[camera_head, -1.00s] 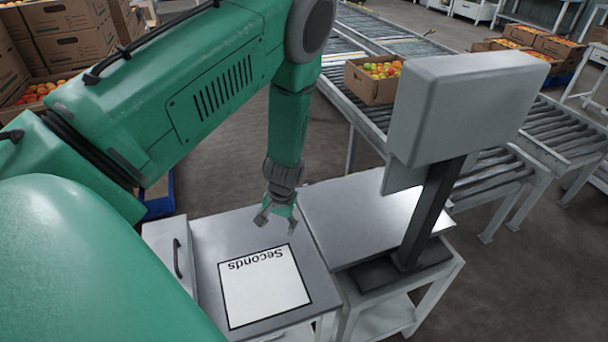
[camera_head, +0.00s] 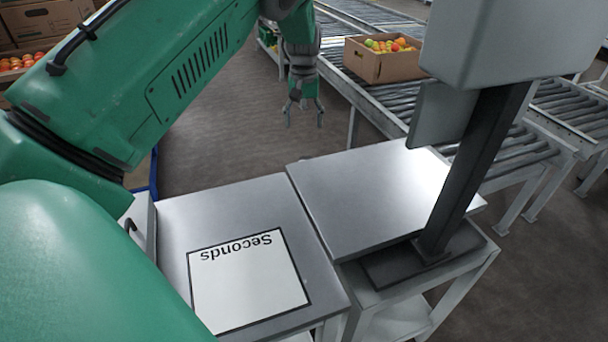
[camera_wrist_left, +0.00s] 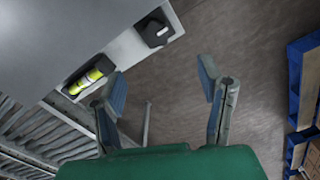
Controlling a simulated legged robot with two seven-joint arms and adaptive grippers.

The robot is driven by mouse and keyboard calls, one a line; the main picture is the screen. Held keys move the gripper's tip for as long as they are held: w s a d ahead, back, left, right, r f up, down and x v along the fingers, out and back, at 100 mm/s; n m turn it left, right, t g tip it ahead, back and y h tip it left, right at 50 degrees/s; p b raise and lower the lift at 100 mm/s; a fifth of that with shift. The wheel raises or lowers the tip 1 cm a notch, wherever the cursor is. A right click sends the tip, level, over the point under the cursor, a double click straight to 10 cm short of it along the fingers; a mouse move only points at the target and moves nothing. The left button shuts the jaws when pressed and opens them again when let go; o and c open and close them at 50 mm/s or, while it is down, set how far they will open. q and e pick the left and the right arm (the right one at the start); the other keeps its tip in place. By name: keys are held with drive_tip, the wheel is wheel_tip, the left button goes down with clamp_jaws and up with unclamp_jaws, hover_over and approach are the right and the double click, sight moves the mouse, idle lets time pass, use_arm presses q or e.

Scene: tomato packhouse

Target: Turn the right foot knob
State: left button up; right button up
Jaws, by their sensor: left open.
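A bench scale with a flat grey platform (camera_head: 375,200) and a grey display head (camera_head: 510,40) on a dark post stands on a white stand. In the left wrist view, a black knob (camera_wrist_left: 156,31) sits in a pale recess at the scale's edge, beside a yellow-green spirit level (camera_wrist_left: 91,78). I cannot confirm which foot this knob belongs to. My left gripper (camera_head: 304,120) is open and empty, fingers hanging down beyond the scale's far edge. In the wrist view its fingers (camera_wrist_left: 160,88) are spread below the knob, apart from it. My right gripper is out of view.
A metal table (camera_head: 170,225) with a "Seconds" sheet (camera_head: 247,285) adjoins the scale on the left. Roller conveyors (camera_head: 385,100) carrying a fruit box (camera_head: 378,66) run behind and to the right. Blue pallets (camera_wrist_left: 306,85) stand at the right in the wrist view. The floor between is clear.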

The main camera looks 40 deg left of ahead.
sight(305, 158)
use_arm(q)
drive_tip(key=f, duration=0.1)
drive_tip(key=d+f+b, duration=0.1)
drive_tip(key=d+f, duration=0.1)
drive_tip(key=f, duration=0.1)
drive_tip(key=shift+f, duration=0.1)
drive_tip(key=f+b, duration=0.1)
drive_tip(key=f, duration=0.1)
drive_tip(key=a+f, duration=0.1)
drive_tip(key=f, duration=0.2)
drive_tip(key=f+b, duration=0.1)
drive_tip(key=f, duration=0.2)
drive_tip(key=shift+a+f+b, duration=0.2)
drive_tip(key=shift+f+b, duration=0.05)
drive_tip(key=shift+b, duration=0.05)
drive_tip(key=shift+d+f, duration=0.35)
drive_tip(key=shift+d, duration=0.2)
drive_tip(key=shift+a+f, duration=0.1)
drive_tip(key=shift+a, duration=0.15)
drive_tip(key=shift+c, duration=0.8)
drive_tip(key=shift+a+f, duration=0.1)
drive_tip(key=shift+a, duration=0.1)
drive_tip(key=c, duration=1)
drive_tip(key=shift+d, duration=0.1)
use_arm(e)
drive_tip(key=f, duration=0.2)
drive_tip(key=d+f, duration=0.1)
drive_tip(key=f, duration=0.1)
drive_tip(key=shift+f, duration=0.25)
